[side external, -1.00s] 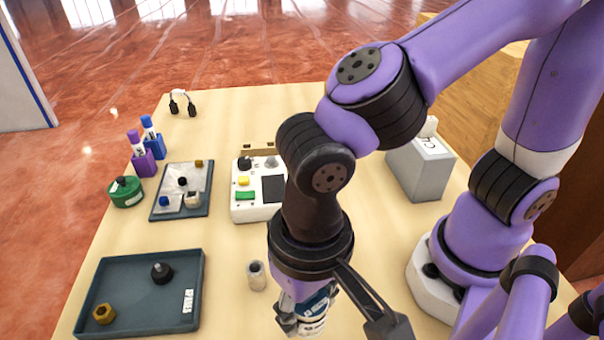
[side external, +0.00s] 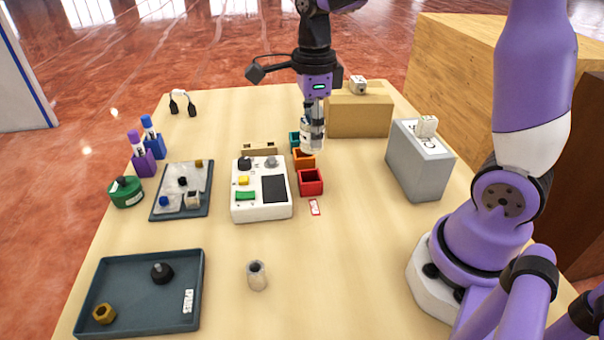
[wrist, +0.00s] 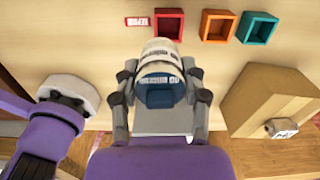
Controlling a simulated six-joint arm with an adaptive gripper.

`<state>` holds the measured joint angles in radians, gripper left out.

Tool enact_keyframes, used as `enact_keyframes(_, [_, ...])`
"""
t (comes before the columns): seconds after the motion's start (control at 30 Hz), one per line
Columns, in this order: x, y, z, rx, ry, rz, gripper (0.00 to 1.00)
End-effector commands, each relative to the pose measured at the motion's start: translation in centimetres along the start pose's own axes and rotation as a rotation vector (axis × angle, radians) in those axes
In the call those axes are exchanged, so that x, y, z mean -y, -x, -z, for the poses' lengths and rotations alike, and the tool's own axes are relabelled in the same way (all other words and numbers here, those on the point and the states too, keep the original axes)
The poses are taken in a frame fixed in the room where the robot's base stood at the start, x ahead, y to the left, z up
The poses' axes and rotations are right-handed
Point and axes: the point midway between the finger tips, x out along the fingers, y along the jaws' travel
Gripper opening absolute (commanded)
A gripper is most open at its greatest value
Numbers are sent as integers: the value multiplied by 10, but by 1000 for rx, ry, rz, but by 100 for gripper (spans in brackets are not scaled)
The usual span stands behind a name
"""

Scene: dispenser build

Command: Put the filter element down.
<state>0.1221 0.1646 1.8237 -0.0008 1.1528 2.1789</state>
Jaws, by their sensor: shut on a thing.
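The filter element (side external: 311,143) is a white cylinder with printed bands; in the wrist view (wrist: 162,62) its near end shows a blue opening. My gripper (side external: 313,128) is shut on it, with one finger on each side in the wrist view (wrist: 160,88). The gripper points down over the far part of the table. In the side view the element overlaps the bins and partly hides the teal one; its height above the table is hard to tell.
Small open bins, red (side external: 311,188), orange (side external: 304,160) and teal (side external: 294,141), stand in a row. A cardboard box (side external: 360,118) bearing a white cube stands at right. A white control box (side external: 262,208) is left of the bins. The table's front middle is mostly clear.

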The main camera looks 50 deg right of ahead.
Motion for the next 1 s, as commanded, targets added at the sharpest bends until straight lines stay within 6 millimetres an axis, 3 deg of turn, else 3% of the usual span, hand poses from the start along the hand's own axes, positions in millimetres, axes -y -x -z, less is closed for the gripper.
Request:
enact_keyframes(0.17, [20, -11, 22, -2, -72, -3, 9])
enact_keyframes(0.5, [76, -60, 79, -1, -67, -3, 9])
enact_keyframes(0.73, [88, -75, 91, -1, -60, -3, 9])
enact_keyframes(1.0, [88, -110, 91, -1, -59, -1, 9])
